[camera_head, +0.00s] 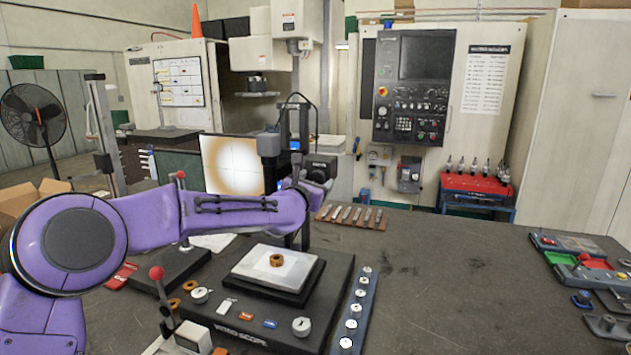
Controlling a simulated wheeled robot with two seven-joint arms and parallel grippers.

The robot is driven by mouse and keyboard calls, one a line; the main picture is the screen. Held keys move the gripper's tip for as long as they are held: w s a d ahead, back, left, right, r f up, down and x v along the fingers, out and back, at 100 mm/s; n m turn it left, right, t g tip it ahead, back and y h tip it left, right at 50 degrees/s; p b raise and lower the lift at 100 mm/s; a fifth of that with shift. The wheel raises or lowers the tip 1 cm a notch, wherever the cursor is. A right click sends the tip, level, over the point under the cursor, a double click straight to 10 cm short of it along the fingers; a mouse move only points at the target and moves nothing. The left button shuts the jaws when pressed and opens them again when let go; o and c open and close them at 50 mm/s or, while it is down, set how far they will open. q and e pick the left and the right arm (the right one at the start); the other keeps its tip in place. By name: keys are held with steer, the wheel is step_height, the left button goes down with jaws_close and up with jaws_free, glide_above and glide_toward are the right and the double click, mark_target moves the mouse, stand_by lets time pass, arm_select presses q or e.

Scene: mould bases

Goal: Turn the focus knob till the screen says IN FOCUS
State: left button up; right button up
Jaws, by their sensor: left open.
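The screen (228,165) stands behind my arm and shows a blurred bright disc with a faint cross; I can read no words on it. The video scope has a dark base (318,322), an upright column and a camera head (268,146). A small brass-coloured part (276,260) lies on its pale stage (252,266). My left purple arm crosses in front of the screen. Its open gripper (322,182) is at the column, beside a black block (320,164). I cannot make out the focus knob there or tell whether the fingers touch it. My right gripper is out of view.
A strip of round weights or gauges (352,318) lies right of the base. A red-knobbed lever (157,274) stands front left. Several metal pieces lie on a brown board (352,217). Coloured trays (585,262) are at far right; the bench (450,280) between is clear.

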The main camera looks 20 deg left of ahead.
arm_select(q)
steer(key=c, duration=1)
steer(key=shift+d, duration=0.2)
steer(key=shift+c, duration=0.3)
steer(key=shift+a, duration=0.25)
